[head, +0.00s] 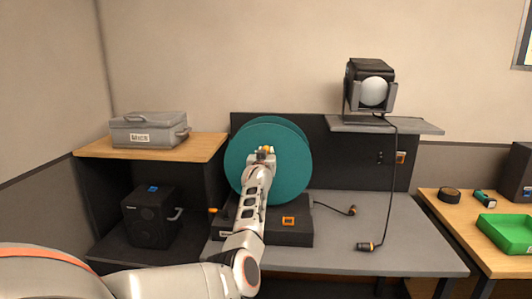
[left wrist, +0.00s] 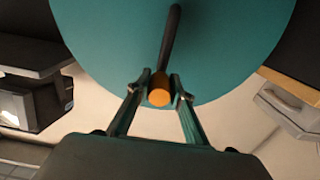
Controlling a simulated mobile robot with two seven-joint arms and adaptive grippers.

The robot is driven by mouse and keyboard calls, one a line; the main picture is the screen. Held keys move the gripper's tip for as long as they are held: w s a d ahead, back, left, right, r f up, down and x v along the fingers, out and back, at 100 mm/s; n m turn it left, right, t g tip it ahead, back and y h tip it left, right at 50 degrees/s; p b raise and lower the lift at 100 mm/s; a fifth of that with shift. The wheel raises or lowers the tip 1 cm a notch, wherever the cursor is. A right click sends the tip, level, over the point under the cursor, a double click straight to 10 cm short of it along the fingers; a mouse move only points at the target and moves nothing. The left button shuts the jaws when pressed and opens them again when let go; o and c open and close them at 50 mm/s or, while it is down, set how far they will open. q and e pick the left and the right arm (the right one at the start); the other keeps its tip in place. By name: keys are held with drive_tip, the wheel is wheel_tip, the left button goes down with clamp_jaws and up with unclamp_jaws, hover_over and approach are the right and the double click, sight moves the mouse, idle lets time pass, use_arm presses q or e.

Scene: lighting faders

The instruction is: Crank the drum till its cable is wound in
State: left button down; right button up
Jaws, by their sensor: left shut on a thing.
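A teal cable drum (head: 292,165) stands upright on a dark base (head: 298,238) on the grey bench. My left gripper (head: 262,155) is in front of the drum's face, near its middle. In the left wrist view the gripper (left wrist: 160,88) is shut on the orange crank knob (left wrist: 160,92), one finger on each side. The dark crank arm (left wrist: 171,40) runs from the knob across the teal disc. A cable with an orange-and-black plug (head: 351,211) lies on the bench to the right of the base. My right gripper is not in view.
A stage lamp (head: 370,87) sits on a shelf, its cable hanging to a second plug (head: 367,247) on the bench (head: 420,248). A grey case (head: 148,130) and black speaker (head: 150,217) are at left. A green tray (head: 506,232) stands at right.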

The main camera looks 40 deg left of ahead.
use_arm(q)
drive_tip(key=shift+a, duration=0.1)
drive_tip(key=c, duration=1.8)
unclamp_jaws()
drive_tip(key=shift+s, duration=0.1)
drive_tip(key=shift+v, duration=3.75)
drive_tip(key=shift+f, duration=0.15)
